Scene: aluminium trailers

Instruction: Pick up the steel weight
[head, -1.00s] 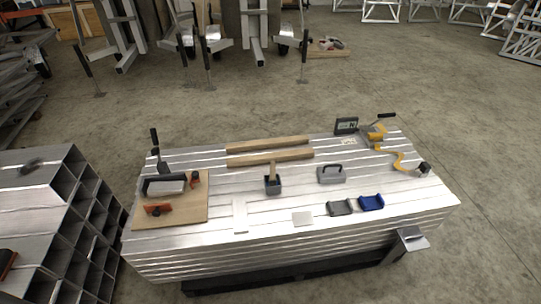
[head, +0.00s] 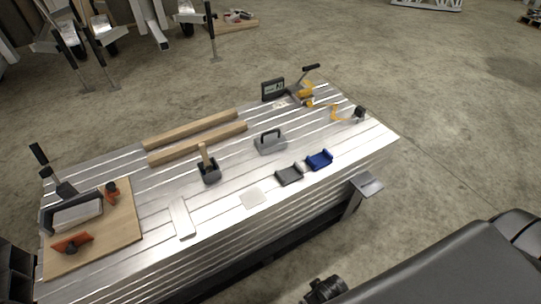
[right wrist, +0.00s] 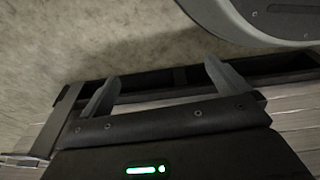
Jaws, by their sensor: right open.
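The steel weight, a grey block with a dark handle on top (head: 270,143), sits upright on the slatted aluminium stack (head: 225,225) in the head view, right of the wooden-handled mallet (head: 208,172). My right gripper (right wrist: 163,82) shows in the right wrist view, with its two fingers apart and nothing between them. It is away from the weight, which does not show in that view. In the head view my right arm comes in at the lower right, off the stack's front side. My left gripper is not in view.
Near the weight lie a grey bracket (head: 289,175), a blue bracket (head: 320,160) and a pale plate (head: 253,197). Two wooden bars (head: 190,130) lie behind the mallet. A yellow clamp (head: 306,90) and a black box (head: 273,89) stand at the back.

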